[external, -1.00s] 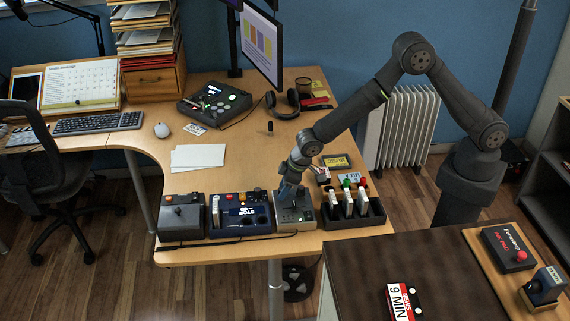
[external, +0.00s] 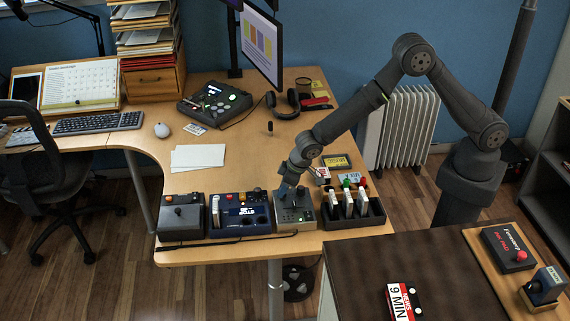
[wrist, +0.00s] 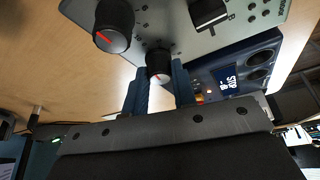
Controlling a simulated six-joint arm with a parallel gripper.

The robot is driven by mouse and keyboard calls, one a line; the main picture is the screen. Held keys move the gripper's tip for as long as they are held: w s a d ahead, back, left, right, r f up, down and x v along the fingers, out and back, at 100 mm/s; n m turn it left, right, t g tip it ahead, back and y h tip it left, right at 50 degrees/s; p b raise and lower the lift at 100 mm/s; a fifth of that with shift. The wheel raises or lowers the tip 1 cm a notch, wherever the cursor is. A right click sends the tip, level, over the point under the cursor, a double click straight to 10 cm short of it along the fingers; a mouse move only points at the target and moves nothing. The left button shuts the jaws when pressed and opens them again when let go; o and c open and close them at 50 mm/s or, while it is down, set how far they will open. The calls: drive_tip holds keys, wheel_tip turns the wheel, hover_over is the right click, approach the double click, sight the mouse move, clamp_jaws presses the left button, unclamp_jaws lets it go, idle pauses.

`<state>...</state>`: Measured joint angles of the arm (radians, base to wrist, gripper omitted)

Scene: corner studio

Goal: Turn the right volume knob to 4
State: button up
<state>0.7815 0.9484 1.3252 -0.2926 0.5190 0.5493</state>
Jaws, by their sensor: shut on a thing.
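The grey control box (external: 297,222) stands at the front right of the wooden desk, and its panel (wrist: 205,25) fills the top of the wrist view. A small black knob (wrist: 158,66) with a red pointer line sits between my blue fingers. My gripper (wrist: 160,84) is shut on this knob; in the external view my gripper (external: 286,197) is low over the box and hides part of it. A larger black knob (wrist: 113,26) with a red line is beside it, apart from the fingers. I cannot read the scale numbers or which knob is the right one.
A dark blue console (external: 242,220) stands left of the box, with a grey joystick unit (external: 181,223) beyond it. A black rack (external: 374,217) with several upright cartridges is close on the right.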

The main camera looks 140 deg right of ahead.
drive_tip(key=m+g, duration=0.1)
drive_tip(key=m, duration=0.2)
drive_tip(key=m+g, duration=0.1)
drive_tip(key=m, duration=0.2)
drive_tip(key=shift+w, duration=0.2)
drive_tip(key=m+g, duration=0.1)
drive_tip(key=m, duration=0.2)
drive_tip(key=m+g, duration=0.1)
drive_tip(key=m, duration=0.2)
drive_tip(key=shift+w+m+g+y, duration=0.15)
drive_tip(key=shift+m+g+y, duration=0.15)
drive_tip(key=o, duration=1)
drive_tip(key=shift+r, duration=0.1)
drive_tip(key=v, duration=1.7)
drive_tip(key=shift+r, duration=0.15)
drive_tip(key=shift+w+d, duration=0.1)
drive_tip(key=shift+d, duration=0.05)
